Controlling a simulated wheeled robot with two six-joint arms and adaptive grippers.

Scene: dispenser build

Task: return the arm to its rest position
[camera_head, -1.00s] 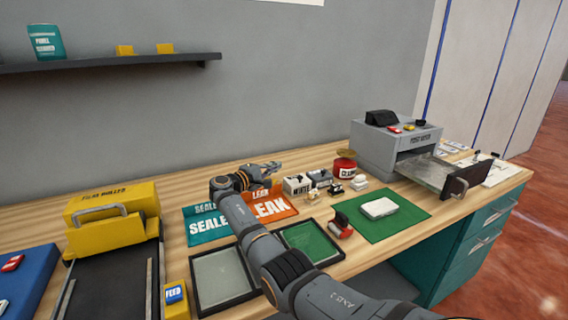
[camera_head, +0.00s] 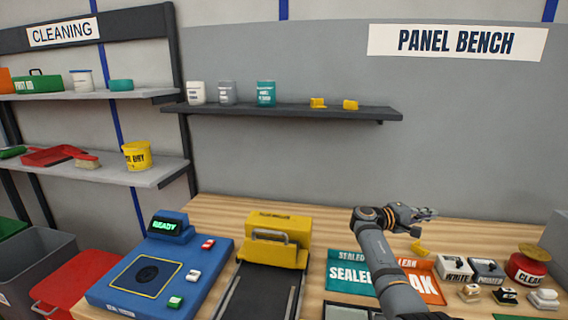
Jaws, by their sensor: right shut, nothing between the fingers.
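My right arm comes up from the bottom edge on the right. Its gripper (camera_head: 428,213) is shut and empty, in front of the grey wall and above the back of the bench. In the picture it lies above the teal SEALED tray (camera_head: 349,278) and the orange LEAK tray (camera_head: 425,284). The forearm hides part of both trays. My left gripper is not in view.
The yellow machine (camera_head: 275,238) and blue READY device (camera_head: 160,262) stand left of the arm. Right of it are small labelled boxes (camera_head: 456,268) and a red pot (camera_head: 527,268). A dark shelf (camera_head: 300,112) runs along the wall above.

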